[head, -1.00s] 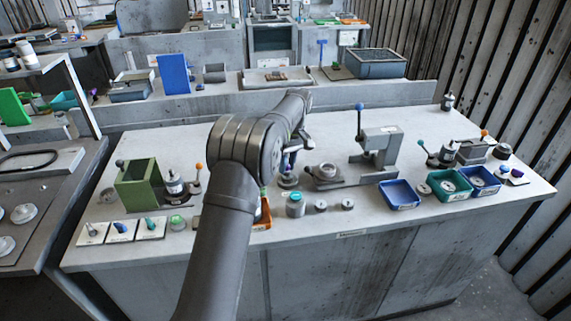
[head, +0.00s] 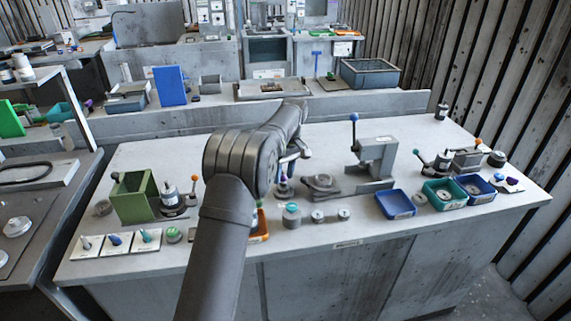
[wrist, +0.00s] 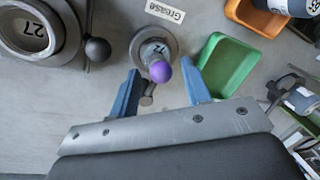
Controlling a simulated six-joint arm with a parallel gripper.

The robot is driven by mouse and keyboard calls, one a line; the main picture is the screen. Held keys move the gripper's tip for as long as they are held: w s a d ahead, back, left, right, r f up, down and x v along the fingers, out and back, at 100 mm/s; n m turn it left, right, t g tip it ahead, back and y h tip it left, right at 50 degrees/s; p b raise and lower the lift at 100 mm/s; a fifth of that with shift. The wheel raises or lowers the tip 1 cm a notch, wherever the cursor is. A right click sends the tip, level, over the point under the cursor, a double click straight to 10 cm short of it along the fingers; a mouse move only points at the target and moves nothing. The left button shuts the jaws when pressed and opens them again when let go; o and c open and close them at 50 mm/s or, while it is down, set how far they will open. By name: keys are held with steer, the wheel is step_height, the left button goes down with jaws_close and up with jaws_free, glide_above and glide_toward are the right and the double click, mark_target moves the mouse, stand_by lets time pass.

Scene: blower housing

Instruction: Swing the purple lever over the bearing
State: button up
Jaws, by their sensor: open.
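The purple knob (wrist: 160,71) of the lever appears in the wrist view in front of a round grey base (wrist: 153,48) with a number on it, beside a "Grease" label. In the head view the purple-topped post (head: 284,182) stands below my gripper (head: 300,150). My gripper is open; in the wrist view its blue fingers (wrist: 161,66) appear on either side of the knob, and I cannot tell the height gap. A short grey pin shows by the left finger. A larger round grey housing (wrist: 30,35) marked 27 is at upper left. I cannot tell which part is the bearing.
A black ball handle (wrist: 97,49) sticks out beside the housing. A green tray (wrist: 226,66) lies close to the right finger, with an orange tray (wrist: 258,18) beyond. A press with a blue-knobbed lever (head: 354,118) stands to the right.

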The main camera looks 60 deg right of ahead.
step_height(320, 180, up, 11)
steer(key=d, duration=0.2)
steer(key=shift+s+r, duration=0.2)
stand_by(0.6)
steer(key=f, duration=0.4)
steer(key=a+f, duration=0.1)
steer(key=f, duration=0.3)
steer(key=a+f, duration=0.1)
steer(key=f, duration=0.2)
steer(key=shift+w+a+f, duration=0.1)
steer(key=shift+w+f, duration=0.15)
steer(key=shift+f, duration=0.15)
steer(key=shift+r, duration=0.15)
steer(key=shift+f, duration=0.4)
steer(key=shift+w+a+r+m, duration=0.15)
steer(key=shift+r+m, duration=0.1)
steer(key=shift+m, duration=0.15)
steer(key=shift+w+a+m+t, duration=0.25)
steer(key=shift+w+m+t, duration=0.1)
steer(key=shift+m, duration=0.75)
